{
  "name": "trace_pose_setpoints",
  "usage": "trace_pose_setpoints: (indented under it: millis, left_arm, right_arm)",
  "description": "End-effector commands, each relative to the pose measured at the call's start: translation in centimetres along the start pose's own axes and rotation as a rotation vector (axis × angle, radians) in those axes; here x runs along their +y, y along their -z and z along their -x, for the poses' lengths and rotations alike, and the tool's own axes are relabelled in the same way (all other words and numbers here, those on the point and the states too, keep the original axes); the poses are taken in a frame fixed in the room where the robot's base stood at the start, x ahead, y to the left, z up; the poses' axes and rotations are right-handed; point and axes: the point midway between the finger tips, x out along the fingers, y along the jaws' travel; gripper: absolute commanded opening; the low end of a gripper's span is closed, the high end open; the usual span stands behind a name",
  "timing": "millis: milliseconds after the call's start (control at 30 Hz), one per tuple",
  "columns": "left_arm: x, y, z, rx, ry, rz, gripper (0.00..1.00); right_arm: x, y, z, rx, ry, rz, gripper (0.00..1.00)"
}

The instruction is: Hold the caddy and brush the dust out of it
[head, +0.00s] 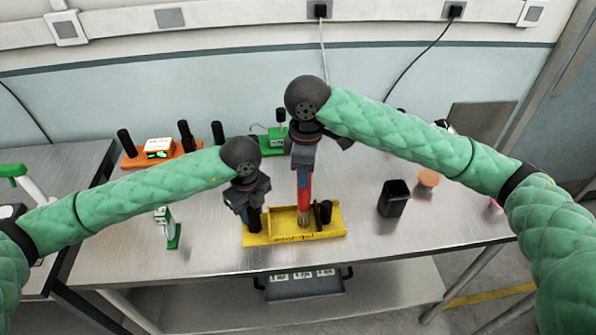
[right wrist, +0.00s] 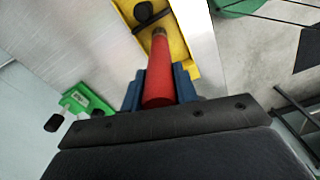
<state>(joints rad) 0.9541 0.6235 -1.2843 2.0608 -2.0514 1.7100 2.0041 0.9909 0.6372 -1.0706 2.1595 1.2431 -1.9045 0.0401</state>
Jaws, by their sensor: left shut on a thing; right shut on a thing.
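The yellow caddy (head: 283,238) sits near the front edge of the metal table, with a dark upright post at each end. My left gripper (head: 250,212) is shut at its left end, on what looks like the left dark post (head: 254,222). My right gripper (head: 304,168) is shut on the red handle of the brush (head: 304,188) and holds it upright over the caddy. The brush tip is at the caddy's inside, right of its middle. The red brush (right wrist: 158,75) and yellow caddy (right wrist: 172,40) also show in the right wrist view. I cannot make out dust.
An orange module (head: 158,154) and a green module (head: 272,142) stand behind. A small green and white stand (head: 172,230) is left of the caddy. A black cup (head: 393,198) and an orange-topped item (head: 428,180) are on the right. Bare table lies between caddy and cup.

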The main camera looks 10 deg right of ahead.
Motion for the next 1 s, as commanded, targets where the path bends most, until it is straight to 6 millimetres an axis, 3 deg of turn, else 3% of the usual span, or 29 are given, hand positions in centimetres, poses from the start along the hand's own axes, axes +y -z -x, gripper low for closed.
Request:
trace_pose_setpoints:
  millis: [200, 567, 1000]
  left_arm:
    - [0.0, 0.0, 0.1, 0.000, 0.001, 0.000, 0.00]
    - [0.0, 0.0, 0.1, 0.000, 0.001, 0.000, 0.00]
    - [0.0, 0.0, 0.1, 0.000, 0.001, 0.000, 0.00]
  right_arm:
    - [0.4, -1.1, -0.1, -0.001, 0.000, 0.000, 0.00]
    - [0.5, -1.2, 0.1, 0.000, -0.001, 0.000, 0.00]
    - [0.5, -1.1, 3.4, 0.001, -0.001, 0.000, 0.00]
